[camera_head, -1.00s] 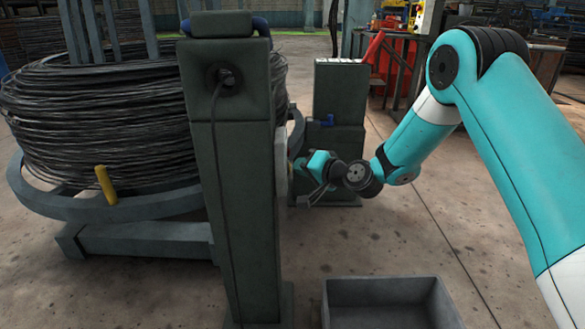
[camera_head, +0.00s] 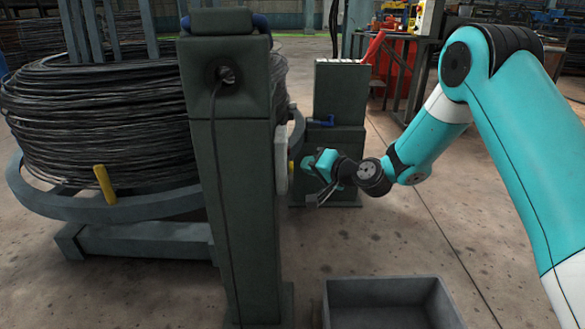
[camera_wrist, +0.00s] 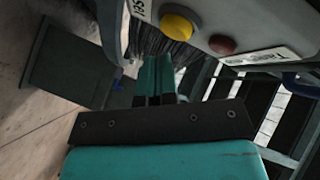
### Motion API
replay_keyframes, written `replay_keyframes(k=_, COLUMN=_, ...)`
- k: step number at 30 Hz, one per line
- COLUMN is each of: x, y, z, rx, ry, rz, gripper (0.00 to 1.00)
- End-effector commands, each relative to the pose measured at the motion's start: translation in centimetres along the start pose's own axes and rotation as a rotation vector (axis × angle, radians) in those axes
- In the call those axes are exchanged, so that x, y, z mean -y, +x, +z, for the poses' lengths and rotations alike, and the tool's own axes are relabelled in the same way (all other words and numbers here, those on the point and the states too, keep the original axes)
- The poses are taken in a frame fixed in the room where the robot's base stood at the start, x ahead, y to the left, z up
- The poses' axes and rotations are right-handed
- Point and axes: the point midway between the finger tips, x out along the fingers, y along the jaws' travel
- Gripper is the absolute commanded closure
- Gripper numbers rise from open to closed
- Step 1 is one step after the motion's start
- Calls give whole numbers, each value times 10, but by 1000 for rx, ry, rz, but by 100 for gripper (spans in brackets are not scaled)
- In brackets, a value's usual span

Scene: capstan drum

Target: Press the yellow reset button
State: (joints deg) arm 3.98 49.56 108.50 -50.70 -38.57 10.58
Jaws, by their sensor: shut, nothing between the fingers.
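The yellow button (camera_wrist: 177,27) is round and sits on a pale panel (camera_wrist: 235,22) at the top of the wrist view, beside a dark red button (camera_wrist: 222,44). In the head view the yellow button (camera_head: 291,168) shows as a small yellow spot on the right face of the pale panel (camera_head: 281,160) fixed to the dark green post. My gripper (camera_head: 307,162) is to the right of that panel, apart from the button. Its closed teal fingers also show in the wrist view (camera_wrist: 154,78), below the yellow button, with nothing between them.
The dark green post (camera_head: 236,180) stands left of my gripper. A wire coil (camera_head: 95,120) on a round frame is at the left. A grey bin (camera_head: 390,303) is on the floor at the front. A green cabinet (camera_head: 340,95) stands behind my gripper.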

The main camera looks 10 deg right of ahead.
Motion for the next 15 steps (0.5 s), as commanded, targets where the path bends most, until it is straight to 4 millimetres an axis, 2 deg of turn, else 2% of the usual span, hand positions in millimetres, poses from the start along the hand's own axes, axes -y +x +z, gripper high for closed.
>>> replay_keyframes(k=15, x=-24, y=-31, z=-22, rx=-1, ry=1, rz=1, gripper=100)
